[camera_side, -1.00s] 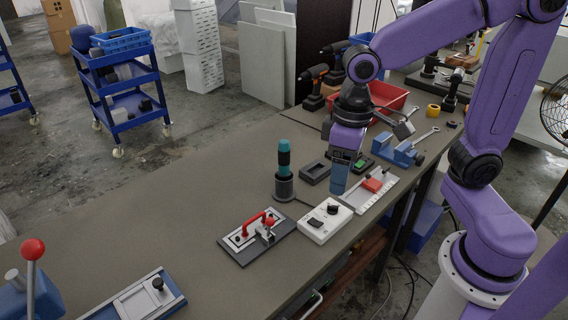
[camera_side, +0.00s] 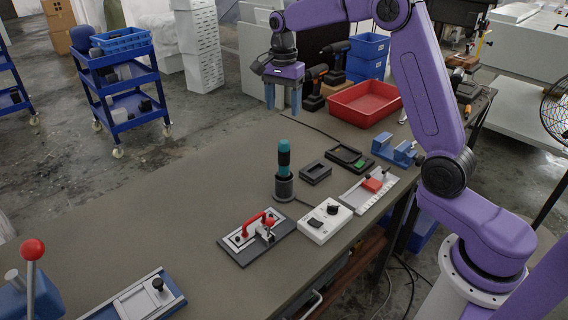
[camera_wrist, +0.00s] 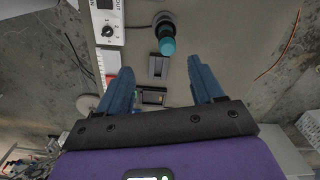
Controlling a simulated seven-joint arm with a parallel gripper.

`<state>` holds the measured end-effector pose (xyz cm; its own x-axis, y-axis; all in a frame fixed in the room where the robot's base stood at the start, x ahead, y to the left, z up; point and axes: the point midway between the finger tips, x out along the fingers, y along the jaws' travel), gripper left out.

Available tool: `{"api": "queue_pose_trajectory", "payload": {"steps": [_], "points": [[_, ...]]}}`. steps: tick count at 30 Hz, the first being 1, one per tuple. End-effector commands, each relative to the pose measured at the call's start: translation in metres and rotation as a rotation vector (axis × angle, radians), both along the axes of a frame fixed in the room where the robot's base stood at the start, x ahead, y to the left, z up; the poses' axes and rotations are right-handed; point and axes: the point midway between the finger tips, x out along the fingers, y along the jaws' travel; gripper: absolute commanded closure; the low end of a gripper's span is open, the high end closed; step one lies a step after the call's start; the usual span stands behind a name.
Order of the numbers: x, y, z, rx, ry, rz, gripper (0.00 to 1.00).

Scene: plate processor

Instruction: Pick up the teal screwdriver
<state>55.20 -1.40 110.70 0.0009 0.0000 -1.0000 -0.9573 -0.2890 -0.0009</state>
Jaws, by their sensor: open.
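The teal screwdriver (camera_side: 284,158) stands upright in a dark round holder (camera_side: 284,188) on the bench, its teal and black handle on top. It also shows from above in the wrist view (camera_wrist: 167,46), beyond my fingertips. My gripper (camera_side: 283,98) is open and empty. It points down, well above the bench's far edge, behind the screwdriver and apart from it. In the wrist view the two blue fingers (camera_wrist: 160,78) are spread wide with nothing between them touching.
A white control box (camera_side: 325,221), a dark block (camera_side: 315,172) and a red-handled fixture (camera_side: 257,237) stand near the holder. A red bin (camera_side: 366,103) and two drills (camera_side: 314,88) are at the back. The bench left of the holder is clear.

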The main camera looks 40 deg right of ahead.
Motion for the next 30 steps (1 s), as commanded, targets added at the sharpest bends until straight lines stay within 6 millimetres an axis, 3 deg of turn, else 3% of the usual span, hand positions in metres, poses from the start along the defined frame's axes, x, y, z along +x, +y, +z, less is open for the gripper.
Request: {"api": "queue_pose_trajectory", "payload": {"steps": [3, 8, 24, 30], "points": [[0.009, -0.015, -0.002, 0.000, 0.000, -0.095, 0.33], [0.012, -0.021, -0.008, 0.000, 0.003, -0.138, 0.33], [0.012, -0.021, -0.103, 0.000, 0.005, -0.136, 0.33], [0.013, -0.021, -0.123, 0.000, 0.002, -0.136, 0.33]]}}
